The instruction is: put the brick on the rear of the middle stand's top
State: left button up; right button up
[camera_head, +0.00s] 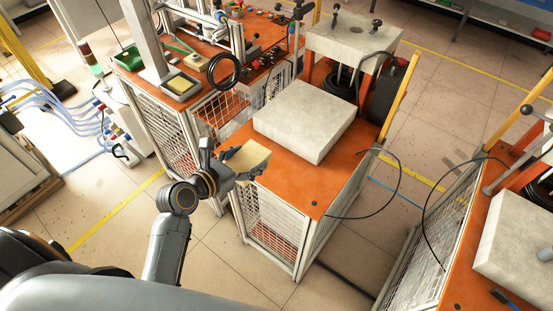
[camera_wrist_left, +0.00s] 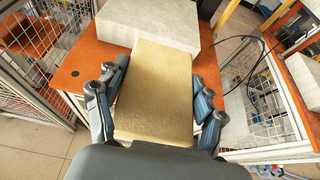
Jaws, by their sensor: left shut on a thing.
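The brick (camera_head: 247,156) is a tan block held in my left gripper (camera_head: 232,161), at the front left edge of the middle stand. In the left wrist view the brick (camera_wrist_left: 155,95) sits between the two fingers of the left gripper (camera_wrist_left: 155,105), which are shut on its sides. The middle stand (camera_head: 290,184) has an orange top with a large pale grey slab (camera_head: 303,120) on it. The slab also shows beyond the brick in the left wrist view (camera_wrist_left: 150,22). Whether the brick touches the stand cannot be told. My right gripper is not in view.
Behind the slab stands a press-like fixture (camera_head: 350,40) with a dark cylinder beside it. A workbench with trays (camera_head: 180,85) is at the left rear. Another orange stand (camera_head: 480,280) with a slab is at the right. A black cable (camera_head: 400,180) loops off the middle stand's right side.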

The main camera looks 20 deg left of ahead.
pick_arm(q)
jog(key=d+x, duration=0.1)
jog(key=x, duration=0.7)
send_over(277, 166)
jog(key=f, duration=0.5)
jog(key=shift+s+a+f, duration=0.15)
jog(key=shift+s, duration=0.05)
jog(key=f, duration=0.3)
jog(key=shift+w+f, duration=0.1)
jog(key=shift+w, duration=0.1)
jog(key=shift+f, duration=0.15)
jog(key=shift+f+b, duration=0.15)
jog(key=shift+b, duration=0.2)
jog(key=o, duration=1.4)
jog(key=shift+c, duration=0.2)
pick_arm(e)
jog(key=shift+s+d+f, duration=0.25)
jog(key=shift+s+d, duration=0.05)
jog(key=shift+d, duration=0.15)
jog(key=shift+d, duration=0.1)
